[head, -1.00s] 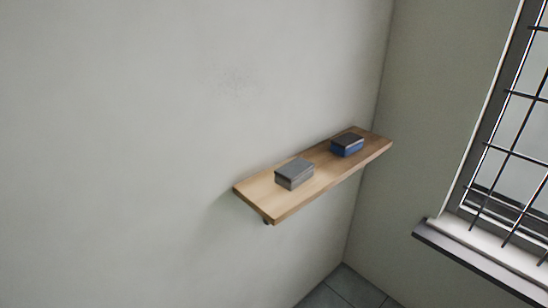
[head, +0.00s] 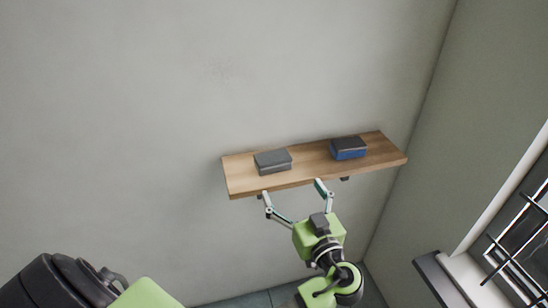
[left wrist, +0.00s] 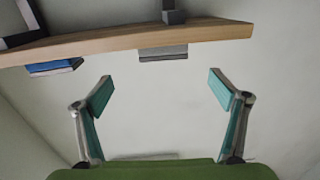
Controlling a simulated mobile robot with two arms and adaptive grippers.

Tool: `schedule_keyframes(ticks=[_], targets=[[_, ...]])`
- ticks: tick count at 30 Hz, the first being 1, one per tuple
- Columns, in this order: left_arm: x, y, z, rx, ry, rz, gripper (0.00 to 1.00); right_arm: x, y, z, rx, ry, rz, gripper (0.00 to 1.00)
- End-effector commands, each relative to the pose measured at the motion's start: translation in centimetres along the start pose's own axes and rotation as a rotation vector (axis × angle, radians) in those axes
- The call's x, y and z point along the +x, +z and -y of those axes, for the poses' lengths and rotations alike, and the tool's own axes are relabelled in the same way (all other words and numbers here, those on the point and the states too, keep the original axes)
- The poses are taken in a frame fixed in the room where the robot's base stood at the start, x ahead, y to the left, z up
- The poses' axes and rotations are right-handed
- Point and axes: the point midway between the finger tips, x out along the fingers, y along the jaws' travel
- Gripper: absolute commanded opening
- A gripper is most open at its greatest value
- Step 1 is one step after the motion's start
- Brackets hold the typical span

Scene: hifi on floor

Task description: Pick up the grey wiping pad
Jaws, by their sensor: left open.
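The grey wiping pad (head: 273,162) lies flat on the left part of a wooden wall shelf (head: 312,171). In the left wrist view, which is upside down, the grey pad (left wrist: 163,53) shows at the shelf's lower edge. My left gripper (head: 293,190) is open and empty, its fingers spread at the shelf's front edge, a little to the right of the pad in the head view. In the left wrist view the pad lies between and beyond the two fingertips (left wrist: 161,90), apart from both. My right gripper is not in view.
A blue pad with a dark top (head: 348,149) lies on the right part of the shelf, with bare wood between the two pads. The wall (head: 130,110) is right behind the shelf. A barred window (head: 515,240) with a sill is at the right.

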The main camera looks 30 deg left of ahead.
Motion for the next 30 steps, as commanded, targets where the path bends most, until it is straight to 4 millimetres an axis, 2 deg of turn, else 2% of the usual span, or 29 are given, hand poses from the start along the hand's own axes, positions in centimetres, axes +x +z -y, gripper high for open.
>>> schedule_keyframes(ticks=[2, 6, 12, 18, 26, 30], targets=[[0.8, -1.0, 0.3, -0.017, -0.011, -0.014, 0.89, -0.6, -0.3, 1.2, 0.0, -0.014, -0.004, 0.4], [3.5, -1.2, 0.3, -0.015, -0.012, -0.016, 0.89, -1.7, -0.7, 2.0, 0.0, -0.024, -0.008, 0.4], [7.1, -1.1, 0.3, -0.014, -0.01, -0.014, 0.89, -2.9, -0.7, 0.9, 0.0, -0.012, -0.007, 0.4], [8.5, -0.9, 0.3, -0.016, -0.009, -0.01, 0.89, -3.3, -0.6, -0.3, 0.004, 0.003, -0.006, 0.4], [11.3, -1.8, 0.5, -0.011, -0.009, -0.013, 0.89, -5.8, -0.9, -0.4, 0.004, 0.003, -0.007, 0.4], [12.9, -1.5, 0.4, -0.013, -0.008, -0.011, 0.89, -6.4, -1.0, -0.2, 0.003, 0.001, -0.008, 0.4]])
